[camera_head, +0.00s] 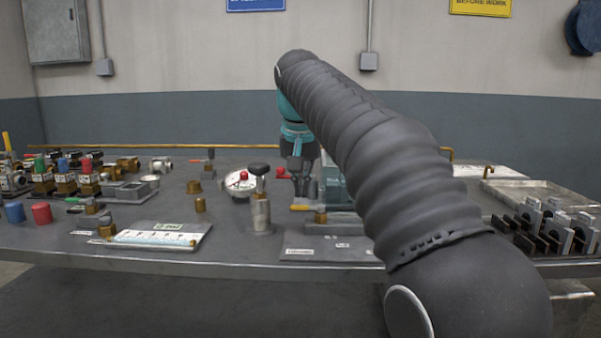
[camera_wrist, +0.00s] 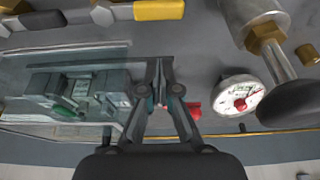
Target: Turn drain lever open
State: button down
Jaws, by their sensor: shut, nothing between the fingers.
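My gripper (camera_head: 301,178) hangs fingers-down over the middle of the bench, partly covered by my arm in the head view. In the wrist view its fingers (camera_wrist: 159,72) are shut and empty. A small red handle (camera_head: 283,173) is just left of the fingers in the head view. In the wrist view the red handle (camera_wrist: 193,108) is right beside the right finger; contact cannot be told. A valve with a yellow-orange lever (camera_head: 302,207) lies in front of the gripper, and a yellow grip (camera_wrist: 158,10) shows at the top of the wrist view. No label shows which one is the drain lever.
A round white gauge (camera_head: 241,183) and an upright black-knobbed fitting (camera_head: 260,200) stand left of the gripper. A teal-grey unit (camera_wrist: 75,95) is close on the other side. Several valves crowd the bench's left; a metal tray (camera_head: 535,190) is at right.

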aim_at(308, 208)
jog(key=shift+s+f, duration=0.25)
jog(key=shift+f, duration=0.2)
jog(key=shift+s+a+r+b, duration=0.1)
jog(key=shift+s+b, duration=0.35)
jog(key=shift+s, duration=1.2)
